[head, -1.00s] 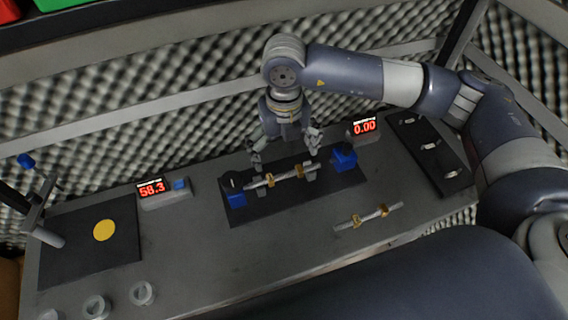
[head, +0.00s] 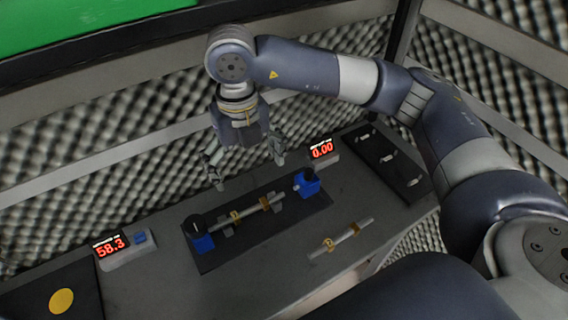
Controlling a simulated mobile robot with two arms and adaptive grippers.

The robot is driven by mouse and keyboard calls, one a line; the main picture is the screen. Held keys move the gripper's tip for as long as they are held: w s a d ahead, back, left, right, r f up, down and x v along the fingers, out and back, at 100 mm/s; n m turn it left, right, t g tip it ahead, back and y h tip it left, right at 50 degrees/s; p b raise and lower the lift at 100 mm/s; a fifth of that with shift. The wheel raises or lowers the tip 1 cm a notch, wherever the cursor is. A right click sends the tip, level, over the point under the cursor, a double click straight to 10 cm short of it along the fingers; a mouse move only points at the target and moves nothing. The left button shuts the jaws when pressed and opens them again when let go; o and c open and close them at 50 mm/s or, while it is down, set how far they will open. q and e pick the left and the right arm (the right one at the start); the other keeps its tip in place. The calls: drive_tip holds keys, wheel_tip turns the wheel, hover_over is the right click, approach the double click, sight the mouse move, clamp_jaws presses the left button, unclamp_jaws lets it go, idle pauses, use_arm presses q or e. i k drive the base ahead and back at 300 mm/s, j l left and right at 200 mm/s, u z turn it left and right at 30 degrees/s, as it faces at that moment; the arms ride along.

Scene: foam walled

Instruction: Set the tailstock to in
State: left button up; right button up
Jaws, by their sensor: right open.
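A dark fixture plate (head: 290,222) on the bench carries a shaft (head: 252,211) with brass-coloured rings, resting on grey supports between two blue end blocks. The left block (head: 203,243) has a black round part on top. My right gripper (head: 248,172) is open and empty, fingers pointing down, above and behind the shaft and apart from both blocks. My left gripper is out of view.
A second shaft (head: 342,239) lies on the bench at the front right. A display reading 58.3 (head: 112,247) stands left, one reading 0.00 (head: 322,150) behind right. A black panel (head: 386,163) lies far right. A foam wall rises behind.

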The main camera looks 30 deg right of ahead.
sight(306, 183)
drive_tip(key=z, duration=1.05)
